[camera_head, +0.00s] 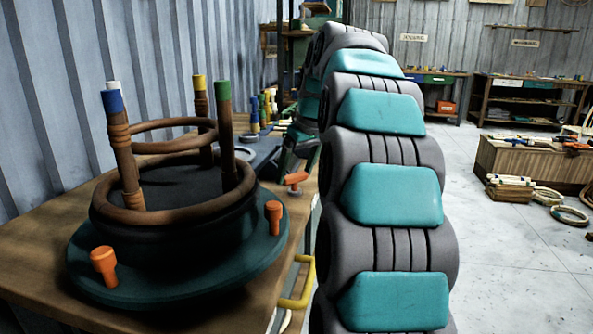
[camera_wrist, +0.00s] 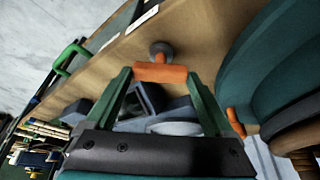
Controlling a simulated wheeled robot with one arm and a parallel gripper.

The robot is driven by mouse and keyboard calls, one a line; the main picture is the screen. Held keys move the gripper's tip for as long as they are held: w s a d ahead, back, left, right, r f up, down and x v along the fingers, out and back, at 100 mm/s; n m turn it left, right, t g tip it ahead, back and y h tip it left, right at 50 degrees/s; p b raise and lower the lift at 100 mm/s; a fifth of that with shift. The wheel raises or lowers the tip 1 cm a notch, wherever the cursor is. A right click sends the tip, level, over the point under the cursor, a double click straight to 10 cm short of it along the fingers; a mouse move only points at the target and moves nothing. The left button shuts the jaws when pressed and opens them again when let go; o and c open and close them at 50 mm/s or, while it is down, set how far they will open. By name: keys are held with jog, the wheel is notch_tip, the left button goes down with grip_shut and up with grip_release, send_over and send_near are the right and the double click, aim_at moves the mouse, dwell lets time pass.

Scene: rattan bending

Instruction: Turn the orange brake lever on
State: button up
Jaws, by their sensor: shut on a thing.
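The orange brake lever (camera_head: 296,178) is a short bar on a grey round pivot at the table's right edge in the head view. In the wrist view the lever (camera_wrist: 160,73) lies crosswise between the green fingertips, with its grey pivot just beyond it. My gripper (camera_wrist: 158,78) is shut on the lever, one finger at each end of the bar. In the head view my gripper (camera_head: 298,168) reaches down to the lever from behind, partly hidden by my arm. Whether the lever is on or off cannot be told.
A round teal turntable (camera_head: 170,296) with orange knobs (camera_head: 104,264) holds rattan rings and upright posts left of the lever. A yellow handle (camera_head: 302,285) sticks out from the wooden table (camera_head: 40,262). Open concrete floor (camera_head: 500,255) lies to the right.

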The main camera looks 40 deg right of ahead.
jog(key=m+h, duration=0.1)
jog(key=m, duration=0.1)
jog(key=m+h, duration=0.1)
jog(key=m, duration=0.2)
jog(key=shift+a+g, duration=0.15)
jog(key=shift+g, duration=0.15)
jog(key=shift+w+m+g+h+p, duration=0.1)
jog(key=shift+m+g+h+p, duration=0.4)
jog(key=shift+m, duration=1.9)
jog(key=shift+a+h, duration=0.1)
jog(key=shift+h, duration=0.2)
jog(key=o, duration=1.1)
jog(key=shift+b+v, duration=0.4)
jog(key=shift+v, duration=3.55)
